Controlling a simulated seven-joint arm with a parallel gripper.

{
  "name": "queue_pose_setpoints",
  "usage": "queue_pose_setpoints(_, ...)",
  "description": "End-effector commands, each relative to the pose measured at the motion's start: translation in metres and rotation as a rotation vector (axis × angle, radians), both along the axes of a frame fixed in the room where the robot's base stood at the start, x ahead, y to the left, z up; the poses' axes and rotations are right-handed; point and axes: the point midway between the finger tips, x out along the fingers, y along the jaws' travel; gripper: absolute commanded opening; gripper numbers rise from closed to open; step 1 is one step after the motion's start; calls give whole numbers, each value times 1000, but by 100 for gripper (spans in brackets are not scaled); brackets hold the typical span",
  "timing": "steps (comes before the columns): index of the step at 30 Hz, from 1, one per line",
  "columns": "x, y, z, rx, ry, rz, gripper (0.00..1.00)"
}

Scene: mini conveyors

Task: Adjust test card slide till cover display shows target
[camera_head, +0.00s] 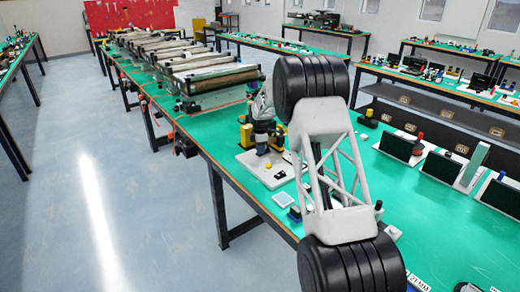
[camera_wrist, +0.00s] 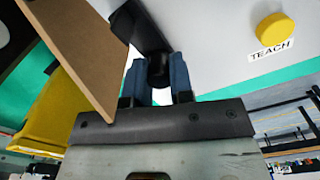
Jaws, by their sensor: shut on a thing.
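In the wrist view my gripper (camera_wrist: 158,78) has two blue fingers closed around a small dark knob (camera_wrist: 158,66). The knob joins a black bar that runs up and left over a pale plate (camera_wrist: 215,50). A flat brown panel (camera_wrist: 75,50) stands tilted left of the fingers; I cannot tell whether it is the test card. A yellow round button (camera_wrist: 275,31) sits on the plate above the label TEACH (camera_wrist: 271,50). In the head view a white base plate (camera_head: 255,168) with yellow and black parts stands on the bench, partly behind my arm. No readable cover display shows.
A yellow block (camera_wrist: 55,115) is close to my gripper's left in the wrist view. In the head view, several roller conveyors (camera_head: 205,85) fill the far bench. Dark-screened units (camera_head: 402,147) stand at right. Green bench top (camera_head: 440,235) is bare at front right.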

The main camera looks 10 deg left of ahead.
Motion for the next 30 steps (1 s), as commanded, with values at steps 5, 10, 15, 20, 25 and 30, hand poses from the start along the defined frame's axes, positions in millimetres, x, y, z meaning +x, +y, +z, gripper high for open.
queue_pose_setpoints(5,-6,6,1,0,1,0,0)
queue_pose_setpoints(10,-14,14,1,0,1,0,0)
queue_pose_setpoints(15,-18,17,0,0,1,0,0)
queue_pose_setpoints(20,-18,17,0,0,1,-1,0)
queue_pose_setpoints(25,-17,17,0,0,1,0,37)
queue_pose_setpoints(30,-17,17,0,0,1,0,47)
